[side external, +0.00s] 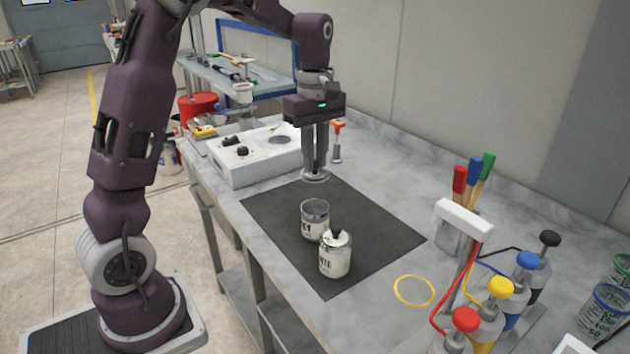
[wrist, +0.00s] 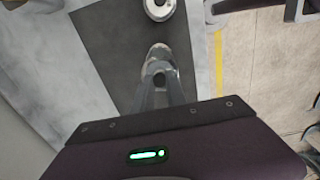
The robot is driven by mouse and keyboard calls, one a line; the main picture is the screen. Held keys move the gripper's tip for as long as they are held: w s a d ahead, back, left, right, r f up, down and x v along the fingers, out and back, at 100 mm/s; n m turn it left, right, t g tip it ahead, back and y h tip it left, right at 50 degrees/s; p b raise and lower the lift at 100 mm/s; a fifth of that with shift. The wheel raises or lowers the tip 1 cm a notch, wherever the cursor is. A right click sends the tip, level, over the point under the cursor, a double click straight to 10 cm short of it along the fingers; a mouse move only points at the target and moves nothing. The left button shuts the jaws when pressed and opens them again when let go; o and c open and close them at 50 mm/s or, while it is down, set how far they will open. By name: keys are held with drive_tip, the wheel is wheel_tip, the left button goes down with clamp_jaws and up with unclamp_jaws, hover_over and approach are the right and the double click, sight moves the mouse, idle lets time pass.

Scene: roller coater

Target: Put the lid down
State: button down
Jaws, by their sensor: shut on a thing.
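My gripper (side external: 315,168) points down, its two fingers shut on a small, round, greyish lid (side external: 315,177). The lid looks roughly level and appears above the far-left part of the dark mat (side external: 375,232); its exact height is hard to judge. An open glass jar (side external: 314,222) with a partly visible label ending in "EY" stands upright on the mat, nearer the camera than the lid. Beside it stands a white jar (side external: 335,260) with a black-knobbed lid on. In the wrist view the fingers (wrist: 160,85) hide much of the lid.
A white box (side external: 255,160) with black knobs stands behind the mat. A dispenser stand (side external: 465,220) with colour-capped bottles and brushes is at the right. A yellow ring (side external: 413,291) lies on the bench. The mat's right side is clear.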

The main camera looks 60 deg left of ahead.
drive_tip(key=w+d+f, duration=0.1)
drive_tip(key=w+f, duration=0.2)
drive_tip(key=w, duration=0.4)
drive_tip(key=w+d+f, duration=0.1)
drive_tip(key=w+f, duration=0.2)
drive_tip(key=w, duration=0.4)
wheel_tip(320, 180, down, 10)
drive_tip(key=shift+w+a+f, duration=0.1)
drive_tip(key=shift+w+a, duration=0.05)
drive_tip(key=c, duration=1.3)
unclamp_jaws()
drive_tip(key=shift+c, duration=0.2)
wheel_tip(320, 180, up, 12)
drive_tip(key=shift+r, duration=0.2)
